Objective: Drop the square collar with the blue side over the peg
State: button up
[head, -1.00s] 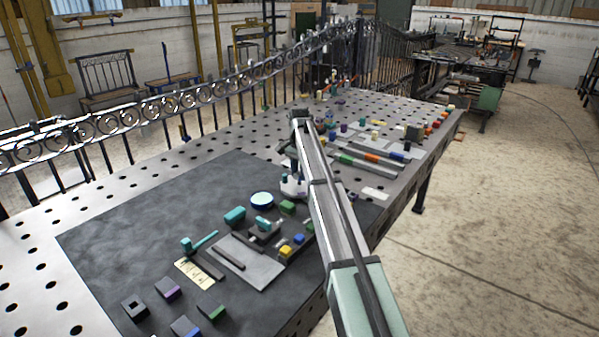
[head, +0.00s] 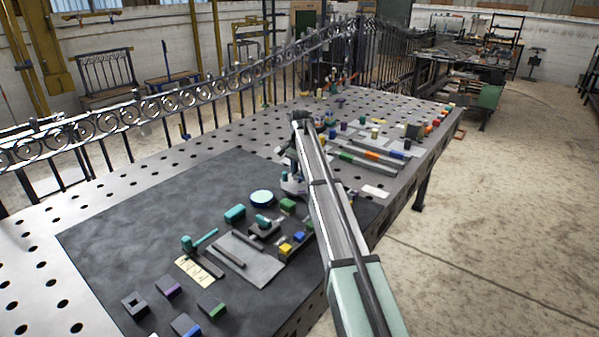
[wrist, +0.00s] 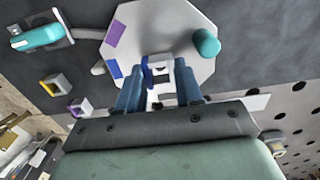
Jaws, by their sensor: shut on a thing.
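In the wrist view my gripper (wrist: 158,78) is shut on a small square collar (wrist: 147,74). A dark blue side of the collar shows between the two blue-grey fingers; much of the rest is hidden by them. Beyond it lies a pale grey eight-sided plate (wrist: 165,25) with a purple patch, a blue patch and a short teal cylinder (wrist: 207,42). I cannot tell whether this cylinder is the peg, or how high the collar is above the plate. In the head view my arm covers most of the gripper; the pale plate (head: 291,184) shows beside it.
In the wrist view a yellow-sided collar (wrist: 54,84) and a purple-sided collar (wrist: 80,107) stand left of my gripper. In the head view several blocks lie on the dark mat (head: 120,240), with a teal-handled tool (head: 200,241). The mat's far left is clear.

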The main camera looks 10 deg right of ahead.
jog(key=shift+f, duration=0.6)
dwell(0.4)
jog(key=o, duration=1.7)
jog(key=shift+w+a+r, duration=0.1)
jog(key=shift+r, duration=0.05)
jog(key=shift+r, duration=3.35)
